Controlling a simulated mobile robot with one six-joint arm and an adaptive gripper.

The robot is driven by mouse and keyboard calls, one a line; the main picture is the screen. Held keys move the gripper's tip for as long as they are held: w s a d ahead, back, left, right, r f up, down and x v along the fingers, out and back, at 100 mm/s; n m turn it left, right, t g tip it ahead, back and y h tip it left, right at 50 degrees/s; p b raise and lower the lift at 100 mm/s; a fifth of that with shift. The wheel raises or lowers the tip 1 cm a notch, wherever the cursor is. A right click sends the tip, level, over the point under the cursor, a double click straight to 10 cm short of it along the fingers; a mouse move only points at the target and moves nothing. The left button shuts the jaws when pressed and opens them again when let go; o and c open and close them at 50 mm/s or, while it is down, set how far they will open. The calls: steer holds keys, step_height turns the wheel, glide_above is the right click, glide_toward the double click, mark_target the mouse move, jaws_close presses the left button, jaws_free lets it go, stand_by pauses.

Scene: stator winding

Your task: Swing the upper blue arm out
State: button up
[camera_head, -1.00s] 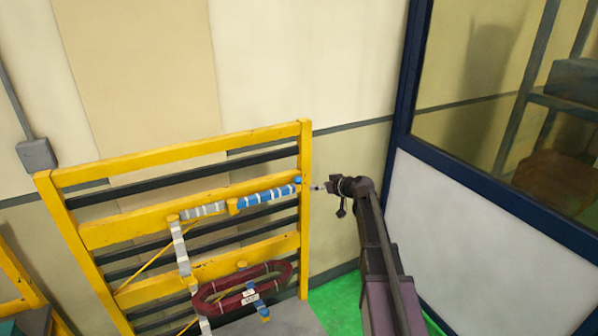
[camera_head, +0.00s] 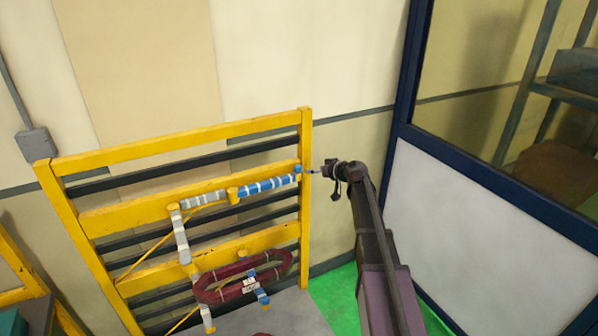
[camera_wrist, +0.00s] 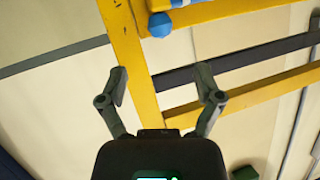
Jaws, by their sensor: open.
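The upper blue arm (camera_head: 265,186), blue with white bands, lies along the upper part of the yellow frame (camera_head: 304,215), rising slightly to the right. Its blue ball end (camera_head: 298,169) is near the frame's right post. The ball also shows at the top of the wrist view (camera_wrist: 160,25), beyond my fingertips. My gripper (camera_head: 316,171) is just right of the ball, apart from it. In the wrist view my gripper (camera_wrist: 165,82) has its fingers spread and empty, with the yellow post behind them.
A grey banded arm (camera_head: 181,238) hangs down at the left of the frame. A dark red coil (camera_head: 215,294) and a short lower blue arm (camera_head: 262,297) are below. A dark blue framed partition (camera_head: 470,172) stands to the right. Green floor (camera_head: 335,290) shows between.

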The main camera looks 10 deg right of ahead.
mark_target(301, 169)
steer(key=b+x, duration=0.3)
steer(key=x, duration=0.7)
steer(key=shift+w+a+f+b, duration=0.1)
steer(key=shift+w+b, duration=0.05)
steer(key=shift+b, duration=0.15)
jaws_close()
